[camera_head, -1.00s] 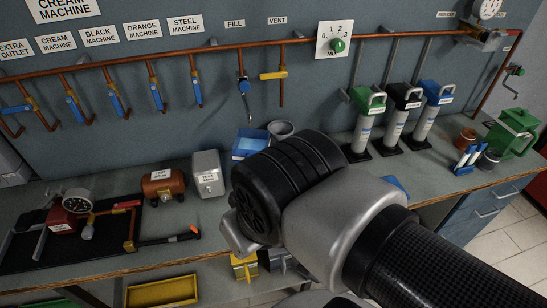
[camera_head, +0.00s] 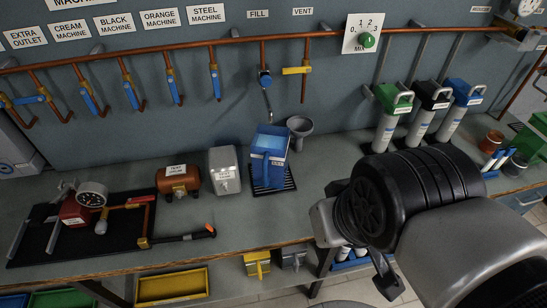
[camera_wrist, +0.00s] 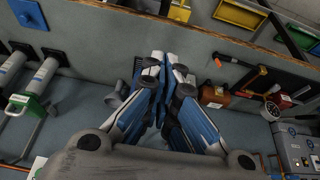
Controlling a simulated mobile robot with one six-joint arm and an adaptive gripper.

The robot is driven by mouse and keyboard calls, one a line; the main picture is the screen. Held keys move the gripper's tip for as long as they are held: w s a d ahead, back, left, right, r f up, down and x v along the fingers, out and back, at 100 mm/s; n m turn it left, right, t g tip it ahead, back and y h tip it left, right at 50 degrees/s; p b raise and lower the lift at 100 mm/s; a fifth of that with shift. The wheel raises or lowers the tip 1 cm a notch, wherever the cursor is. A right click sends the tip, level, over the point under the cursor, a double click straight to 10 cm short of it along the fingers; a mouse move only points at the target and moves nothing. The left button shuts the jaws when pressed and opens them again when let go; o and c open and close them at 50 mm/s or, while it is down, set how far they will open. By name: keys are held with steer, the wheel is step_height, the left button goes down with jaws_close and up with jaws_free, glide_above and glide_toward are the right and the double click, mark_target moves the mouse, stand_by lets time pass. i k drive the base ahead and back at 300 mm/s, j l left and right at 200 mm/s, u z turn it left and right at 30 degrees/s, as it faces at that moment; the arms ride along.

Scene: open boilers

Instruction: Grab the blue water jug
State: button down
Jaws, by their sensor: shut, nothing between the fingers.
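The blue water jug (camera_head: 268,150) stands upright on a black slatted drip tray (camera_head: 288,178) near the middle of the bench in the head view. Its blue handle faces the front. In the wrist view my gripper (camera_wrist: 165,66) has its blue and white fingers together, with nothing seen between them. The fingers cover the middle of that view, and I cannot make out the jug there. In the head view my arm is to the right of the jug and apart from it; the fingers are mostly hidden behind the wrist.
A grey funnel-like cup (camera_head: 299,128) is right behind the jug. Green, black and blue-topped cylinders (camera_head: 388,118) stand to the right.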

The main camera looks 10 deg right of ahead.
mark_target(269, 145)
steer(key=i+j, duration=0.15)
steer(key=j, duration=0.25)
steer(key=i+j+u, duration=0.1)
steer(key=j, duration=0.3)
steer(key=i+j, duration=0.25)
steer(key=j, duration=0.15)
steer(key=i+j+u, duration=0.1)
steer(key=j, duration=0.25)
steer(key=i, duration=0.1)
